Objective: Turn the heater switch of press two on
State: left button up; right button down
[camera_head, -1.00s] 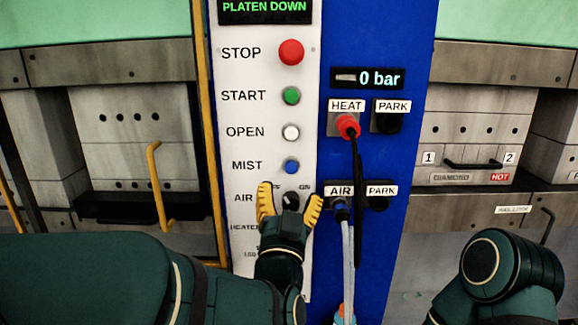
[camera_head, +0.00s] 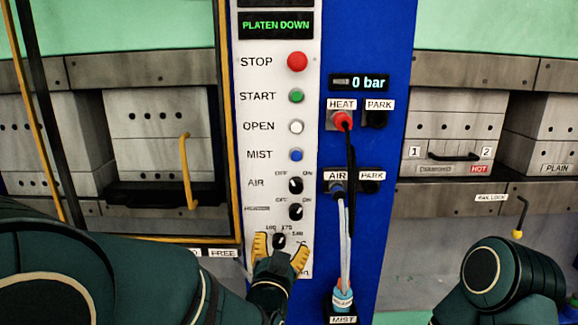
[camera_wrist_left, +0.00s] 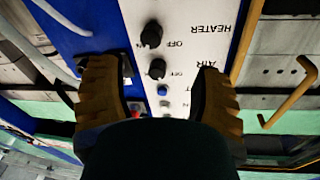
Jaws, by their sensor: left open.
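The heater switch (camera_head: 295,211) is a black knob on the white control panel, below the similar air switch (camera_head: 295,185), with OFF at left and ON at right. I cannot tell its setting for sure. Contact cannot be told. My right gripper is out of view.
Stop (camera_head: 297,61), start (camera_head: 296,96), open (camera_head: 296,127) and mist (camera_head: 296,155) buttons line the panel above. A hanging hose (camera_head: 348,235) runs down the blue post (camera_head: 385,230) at right. A yellow handle (camera_head: 187,170) stands out at left.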

pick_arm(q)
jog(key=s+a+f+n+g, duration=0.1)
jog(key=a+f+g, duration=0.15)
jog(key=f, duration=0.55)
jog(key=s+a+f+n+g, duration=0.1)
jog(key=s+a+f+g, duration=0.15)
jog(key=f, duration=0.55)
jog(key=s+a+f+g, duration=0.1)
jog(key=a+f+g, duration=0.15)
jog(key=f, duration=0.55)
jog(key=s+f+n+g+h, duration=0.1)
jog(key=s+f+n+g, duration=0.3)
jog(key=s+f+g, duration=0.5)
jog(key=s+a+f, duration=0.1)
jog(key=s+f, duration=0.5)
jog(key=s, duration=0.2)
jog(key=shift+f+n, duration=0.3)
jog(key=shift+f, duration=0.1)
jog(key=shift+g, duration=0.25)
